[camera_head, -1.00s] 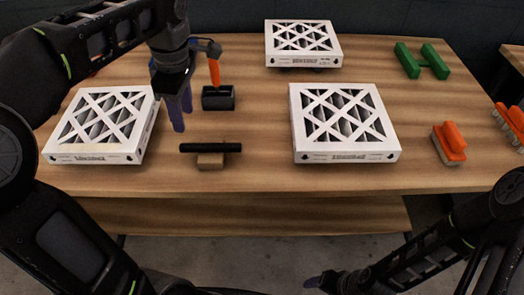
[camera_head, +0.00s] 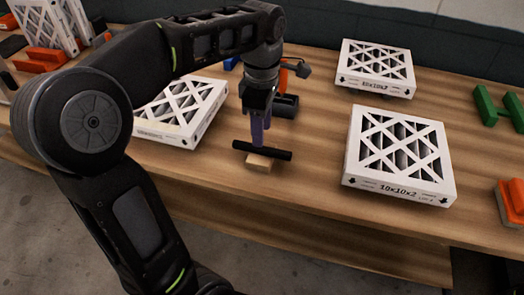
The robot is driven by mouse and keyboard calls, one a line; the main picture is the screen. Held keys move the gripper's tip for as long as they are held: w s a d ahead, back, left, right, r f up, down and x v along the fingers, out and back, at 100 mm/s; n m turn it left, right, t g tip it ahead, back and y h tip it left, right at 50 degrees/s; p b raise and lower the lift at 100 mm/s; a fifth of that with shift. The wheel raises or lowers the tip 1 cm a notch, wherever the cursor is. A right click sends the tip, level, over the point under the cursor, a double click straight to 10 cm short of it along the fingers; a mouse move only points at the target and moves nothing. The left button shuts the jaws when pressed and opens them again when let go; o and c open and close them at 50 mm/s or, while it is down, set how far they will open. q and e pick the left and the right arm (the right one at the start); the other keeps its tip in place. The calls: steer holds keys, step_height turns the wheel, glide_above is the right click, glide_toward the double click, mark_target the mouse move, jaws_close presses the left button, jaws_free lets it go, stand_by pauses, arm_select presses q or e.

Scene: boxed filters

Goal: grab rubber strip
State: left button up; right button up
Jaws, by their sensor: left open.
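The rubber strip (camera_head: 276,153) is a thin black bar lying across a small light-brown block (camera_head: 258,163) near the table's front edge. My left gripper (camera_head: 260,138) points down with its purple fingers just above and behind the strip's left half. The gripper is open, but one finger largely covers the other from this angle. I cannot tell whether the fingertips touch the strip. My right gripper is out of view.
Boxed filters stand to the left (camera_head: 186,112), to the right (camera_head: 400,158) and at the back (camera_head: 376,68). A dark holder (camera_head: 286,106) with an orange-handled tool is behind my gripper. Green (camera_head: 498,108) and orange (camera_head: 511,200) items lie at the right.

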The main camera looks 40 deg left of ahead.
mark_target(262, 150)
arm_select(q)
steer(key=shift+f+p, duration=0.3)
steer(key=shift+f, duration=2.3)
jaws_close()
